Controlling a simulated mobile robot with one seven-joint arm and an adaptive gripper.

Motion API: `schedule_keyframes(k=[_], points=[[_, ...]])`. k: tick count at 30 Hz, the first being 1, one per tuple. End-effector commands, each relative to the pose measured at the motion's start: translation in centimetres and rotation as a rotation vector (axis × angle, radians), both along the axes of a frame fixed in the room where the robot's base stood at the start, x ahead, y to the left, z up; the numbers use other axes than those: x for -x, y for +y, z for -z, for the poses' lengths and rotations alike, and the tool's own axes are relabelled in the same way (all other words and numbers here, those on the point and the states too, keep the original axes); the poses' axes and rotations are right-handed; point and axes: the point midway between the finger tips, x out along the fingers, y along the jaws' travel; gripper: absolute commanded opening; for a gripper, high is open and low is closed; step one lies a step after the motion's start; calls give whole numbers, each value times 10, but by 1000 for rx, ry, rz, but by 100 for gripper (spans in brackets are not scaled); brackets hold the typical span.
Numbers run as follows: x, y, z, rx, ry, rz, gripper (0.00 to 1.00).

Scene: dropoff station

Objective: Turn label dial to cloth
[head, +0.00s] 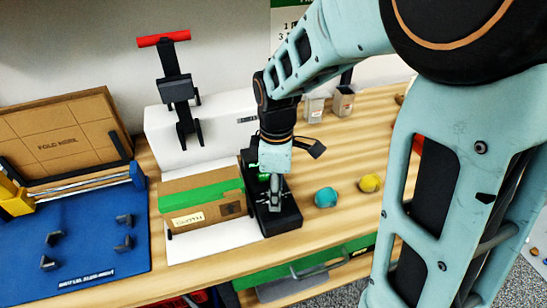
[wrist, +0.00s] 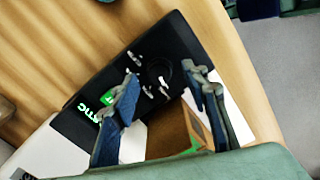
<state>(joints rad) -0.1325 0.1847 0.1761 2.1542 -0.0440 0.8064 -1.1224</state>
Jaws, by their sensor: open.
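The label dial (wrist: 158,72) is a round black knob with a white pointer mark, on a black label unit (head: 284,222) on the wooden table. Small white marks surround the knob. Green lit signs (wrist: 93,110) show on the unit; I cannot read them surely. My gripper (head: 274,203) points down over the unit. In the wrist view its two fingers (wrist: 162,80) stand apart, one on each side of the dial, with nothing between them. I cannot tell whether they touch the knob. In the head view the gripper hides the dial.
Left of the unit is a cardboard box (head: 198,217) with green tape and a label that seems to read "CLOTH". A blue mat (head: 85,265) lies at far left. A teal lump (head: 326,197) and a yellow one (head: 369,183) lie to the right. Grey containers (head: 343,101) stand behind.

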Motion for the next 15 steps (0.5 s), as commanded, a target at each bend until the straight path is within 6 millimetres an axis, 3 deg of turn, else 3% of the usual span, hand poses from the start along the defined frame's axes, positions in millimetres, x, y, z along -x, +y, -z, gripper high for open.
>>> schedule_keyframes(k=[4, 13, 15], points=[[0, 0, 12, 0, 0, 0, 42], [0, 0, 14, 0, -1, 0, 42], [0, 0, 14, 0, -1, 0, 35]])
